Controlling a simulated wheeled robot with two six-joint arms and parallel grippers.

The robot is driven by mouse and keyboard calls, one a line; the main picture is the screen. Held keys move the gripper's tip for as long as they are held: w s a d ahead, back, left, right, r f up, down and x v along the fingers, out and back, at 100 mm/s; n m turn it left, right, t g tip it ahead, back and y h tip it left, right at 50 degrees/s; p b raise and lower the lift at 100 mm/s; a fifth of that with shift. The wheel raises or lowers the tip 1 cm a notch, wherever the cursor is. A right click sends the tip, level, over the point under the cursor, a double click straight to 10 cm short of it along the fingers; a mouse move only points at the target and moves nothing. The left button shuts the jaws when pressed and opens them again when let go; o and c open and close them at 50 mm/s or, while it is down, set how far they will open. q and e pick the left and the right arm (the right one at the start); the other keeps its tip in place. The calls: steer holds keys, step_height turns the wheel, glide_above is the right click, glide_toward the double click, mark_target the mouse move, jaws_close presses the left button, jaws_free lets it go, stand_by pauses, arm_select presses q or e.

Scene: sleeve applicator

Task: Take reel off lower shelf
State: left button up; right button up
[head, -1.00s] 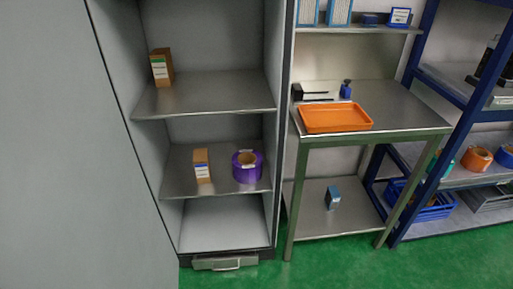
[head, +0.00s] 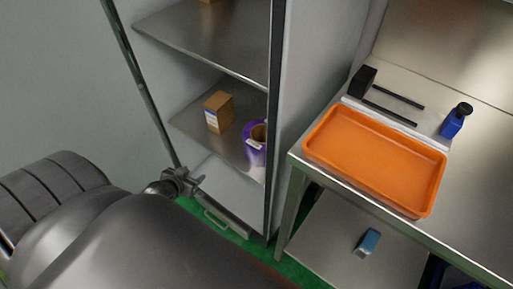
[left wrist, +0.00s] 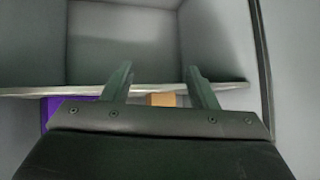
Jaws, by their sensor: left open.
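The purple reel (head: 254,146) with a tan core stands on the lower shelf (head: 190,122) of the grey cabinet, near its right wall, which partly hides it. My left gripper (head: 200,184) is open and empty, in front of the cabinet, below and left of the reel. In the left wrist view the open fingers (left wrist: 161,82) point at the cabinet. There the purple reel (left wrist: 52,108) shows at the left under a shelf edge (left wrist: 150,90), mostly hidden by my gripper body. My right gripper is not in view.
A brown box (head: 219,110) stands left of the reel on the same shelf. The upper shelf (head: 215,45) is above them. To the right, a steel table holds an orange tray (head: 375,160) and a blue bottle (head: 456,120). A small blue box (head: 367,242) lies on the table's lower shelf.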

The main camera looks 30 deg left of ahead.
arm_select(q)
steer(key=w+d+r+t+h+b, duration=0.1)
steer(key=w+d+r+t+b, duration=0.2)
steer(key=r, duration=0.4)
steer(key=m+h, duration=0.2)
steer(key=h, duration=0.1)
glide_toward(249, 129)
steer(key=shift+t, duration=0.5)
steer(key=shift+f+b+x, duration=0.15)
steer(key=shift+b+x, duration=1.2)
steer(key=shift+x, duration=0.9)
steer(key=shift+f+b+x, duration=0.2)
steer(key=shift+b+x, duration=1.15)
steer(key=shift+x, duration=0.85)
steer(key=shift+w+d+f, duration=0.1)
steer(key=shift+w, duration=0.15)
steer(key=c, duration=1.1)
steer(key=shift+s, duration=0.15)
jaws_close()
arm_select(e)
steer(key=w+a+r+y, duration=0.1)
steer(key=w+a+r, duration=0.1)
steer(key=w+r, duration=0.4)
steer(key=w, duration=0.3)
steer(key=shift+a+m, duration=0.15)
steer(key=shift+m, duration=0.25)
